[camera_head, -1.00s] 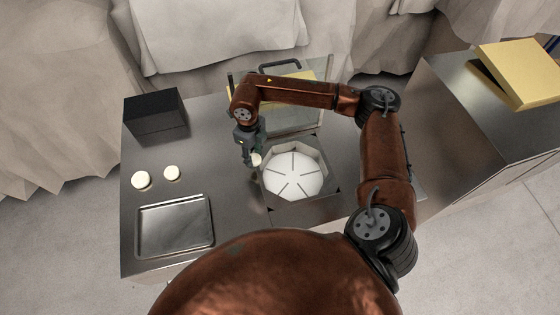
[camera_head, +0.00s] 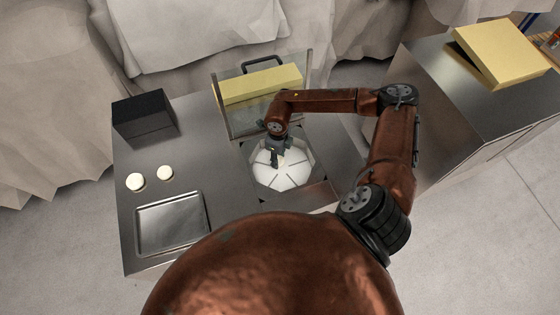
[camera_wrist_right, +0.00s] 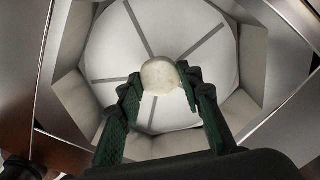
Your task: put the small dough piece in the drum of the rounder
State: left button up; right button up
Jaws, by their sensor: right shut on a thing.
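My right gripper (camera_head: 279,161) is over the white drum (camera_head: 290,180) of the rounder, inside the outline of its open top. In the right wrist view the green fingers of the right gripper (camera_wrist_right: 160,90) are shut on a small round pale dough piece (camera_wrist_right: 160,75). The drum's white floor with dark radial lines (camera_wrist_right: 205,50) lies behind the dough piece. I cannot tell how far the dough piece is above the floor. Two other round dough pieces, one left (camera_head: 135,181) and one right (camera_head: 165,173), lie on the steel table. My left gripper is not in view.
A clear lid with a black handle (camera_head: 262,63) stands raised behind the drum. An empty metal tray (camera_head: 206,222) and a black box (camera_head: 144,116) are on the table.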

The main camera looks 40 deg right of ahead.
aim_at(282, 162)
jog(key=shift+s+d+f+p, duration=0.15)
jog(key=shift+s+f+p, duration=0.2)
jog(key=shift+s, duration=0.2)
jog(key=shift+s+d+f+p, duration=0.2)
jog(key=shift+s+f, duration=0.15)
jog(key=shift+s, duration=0.15)
jog(key=shift+s+f+p, duration=0.3)
jog(key=shift+f, duration=0.1)
jog(key=shift+w+f, duration=0.6)
jog(key=shift+w, duration=0.05)
jog(key=shift+s, duration=0.1)
jog(key=o, duration=1.1)
jog(key=shift+f, duration=0.1)
jog(key=shift+c, duration=0.2)
jog(key=shift+s, duration=0.2)
jog(key=shift+w+r, duration=0.1)
jog(key=shift+r, duration=0.3)
notch_tip(282, 162, up, 10)
jog(key=b, duration=0.3)
jog(key=shift+r, duration=0.15)
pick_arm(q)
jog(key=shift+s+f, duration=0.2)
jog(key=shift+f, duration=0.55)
pick_arm(e)
jog(key=shift+r, duration=0.7)
